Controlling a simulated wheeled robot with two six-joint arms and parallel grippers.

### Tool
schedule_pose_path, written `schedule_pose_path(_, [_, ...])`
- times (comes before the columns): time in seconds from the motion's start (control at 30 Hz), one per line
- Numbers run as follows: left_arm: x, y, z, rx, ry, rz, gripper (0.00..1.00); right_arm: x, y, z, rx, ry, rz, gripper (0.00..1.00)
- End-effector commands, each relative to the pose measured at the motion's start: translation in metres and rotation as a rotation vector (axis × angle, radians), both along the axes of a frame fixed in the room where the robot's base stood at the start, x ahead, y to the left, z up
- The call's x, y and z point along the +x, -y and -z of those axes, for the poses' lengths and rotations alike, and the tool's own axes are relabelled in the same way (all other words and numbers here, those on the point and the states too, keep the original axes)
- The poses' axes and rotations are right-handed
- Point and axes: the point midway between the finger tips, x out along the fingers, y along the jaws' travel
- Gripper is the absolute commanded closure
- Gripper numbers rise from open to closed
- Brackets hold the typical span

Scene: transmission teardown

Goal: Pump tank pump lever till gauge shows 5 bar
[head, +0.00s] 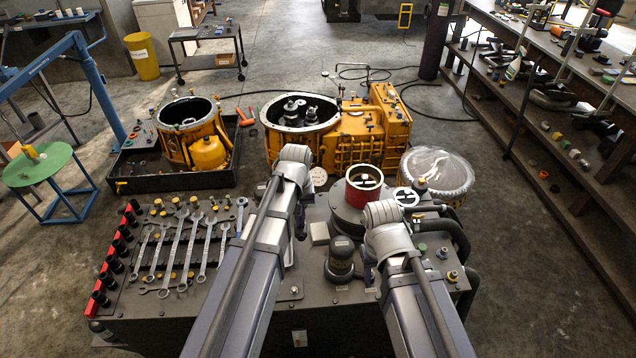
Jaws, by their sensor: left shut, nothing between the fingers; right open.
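The grey tank unit (250,318) fills the near foreground. On its top stand a dark domed pump-like body (341,262), a red cylinder with a pale rim (363,186) and a small white-rimmed round dial (405,197), possibly the gauge; its reading is too small to make out. I cannot pick out the pump lever for certain. My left gripper (301,228) points down over the tank top, left of the domed body. It is shut and empty. My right gripper (370,276) is open, low beside the domed body's right side, mostly hidden by its own arm.
Several wrenches (187,248) and a red rack of black sockets (112,255) cover the left part of the top. Black hoses (458,240) curve along its right edge. Yellow transmission housings (350,138) stand behind. A shelf (560,120) lines the right; the floor between is open.

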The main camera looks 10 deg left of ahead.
Motion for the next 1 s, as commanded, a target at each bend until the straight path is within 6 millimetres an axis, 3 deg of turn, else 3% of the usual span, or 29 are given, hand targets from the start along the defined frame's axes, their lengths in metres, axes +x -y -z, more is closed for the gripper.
schedule_pose_path(0.03, [0.001,0.0,0.01,0.001,0.002,0.0,1.0,0.0,0.0,0.009,0.0,0.0,0.0,0.5])
schedule_pose_path(0.4, [0.002,0.0,0.039,0.001,0.003,0.0,1.0,0.0,0.0,0.039,0.0,0.0,0.002,0.5])
schedule_pose_path(0.67, [0.001,0.0,0.024,0.001,0.003,0.0,1.0,0.0,0.0,0.024,0.0,0.0,0.001,0.5])
schedule_pose_path(1.0, [0.0,0.0,-0.016,0.0,0.001,0.0,1.0,0.0,0.0,-0.016,0.0,0.0,0.0,0.5])
